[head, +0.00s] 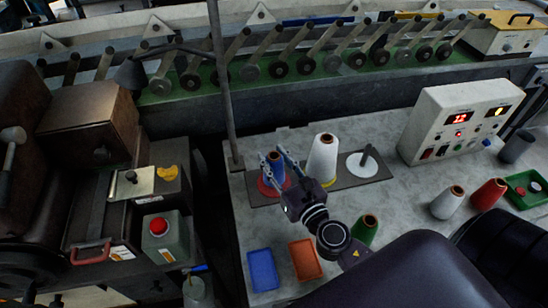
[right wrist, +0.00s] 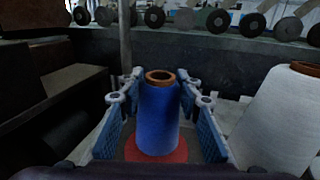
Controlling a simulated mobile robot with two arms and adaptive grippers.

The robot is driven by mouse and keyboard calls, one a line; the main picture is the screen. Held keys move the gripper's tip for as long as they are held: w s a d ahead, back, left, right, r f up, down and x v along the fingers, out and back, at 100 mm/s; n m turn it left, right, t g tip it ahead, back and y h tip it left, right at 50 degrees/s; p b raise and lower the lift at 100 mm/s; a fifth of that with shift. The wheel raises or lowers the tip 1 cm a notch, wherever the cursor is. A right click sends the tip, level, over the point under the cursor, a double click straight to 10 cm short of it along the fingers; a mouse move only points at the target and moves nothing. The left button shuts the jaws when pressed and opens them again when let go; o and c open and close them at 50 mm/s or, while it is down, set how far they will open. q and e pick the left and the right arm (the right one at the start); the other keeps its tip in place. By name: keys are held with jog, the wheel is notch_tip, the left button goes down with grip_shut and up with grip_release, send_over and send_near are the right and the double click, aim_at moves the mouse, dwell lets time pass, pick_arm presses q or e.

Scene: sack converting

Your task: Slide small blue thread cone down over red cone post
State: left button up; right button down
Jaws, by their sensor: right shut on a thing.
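The small blue thread cone (head: 276,172) stands upright over the red base disc (head: 266,189) of the red cone post. In the right wrist view the blue cone (right wrist: 159,116) has a brown top rim, and the red disc (right wrist: 150,151) shows around its foot. The red post itself is hidden. My right gripper (head: 274,158) is shut on the blue cone, with a finger on each side in the wrist view (right wrist: 156,95). I cannot tell whether the cone's foot touches the disc. My left gripper is not in view.
A large white cone (head: 323,158) stands on a yellow disc just right of the blue cone. A bare post on a white disc (head: 359,167) is further right. A green cone (head: 366,228), blue tray (head: 262,270) and orange tray (head: 305,259) lie nearer. A metal pole (head: 226,100) rises behind.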

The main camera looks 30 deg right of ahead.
jog(key=shift+f+b, duration=0.3)
jog(key=shift+f, duration=0.05)
jog(key=c, duration=1.3)
grip_release()
jog(key=s, duration=1.2)
jog(key=shift+r, duration=0.1)
